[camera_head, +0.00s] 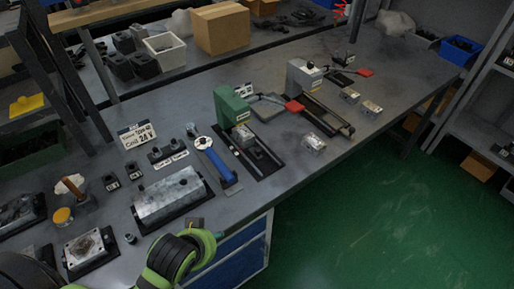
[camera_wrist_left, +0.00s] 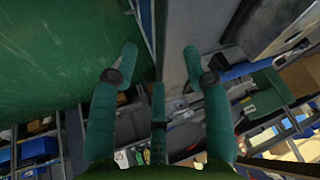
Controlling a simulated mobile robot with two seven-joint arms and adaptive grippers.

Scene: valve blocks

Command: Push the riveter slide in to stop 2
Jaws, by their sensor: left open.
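Two slide stations stand on the bench. One has a green upright block (camera_head: 231,106) with a small metal carriage (camera_head: 258,152) on a dark rail. The other has a grey upright block (camera_head: 302,77) with a long dark slide track (camera_head: 326,114) and a red-tipped lever. Their labels are too small to read, so I cannot tell which is the riveter. My left gripper (camera_head: 207,231) is at the bench's front edge, below and left of the green station, touching neither station.
A silver block (camera_head: 169,196) and a blue-handled tool (camera_head: 214,160) lie left of the green station. A cardboard box (camera_head: 221,29) and white bin (camera_head: 165,50) stand behind. Green floor (camera_head: 370,220) is clear in front.

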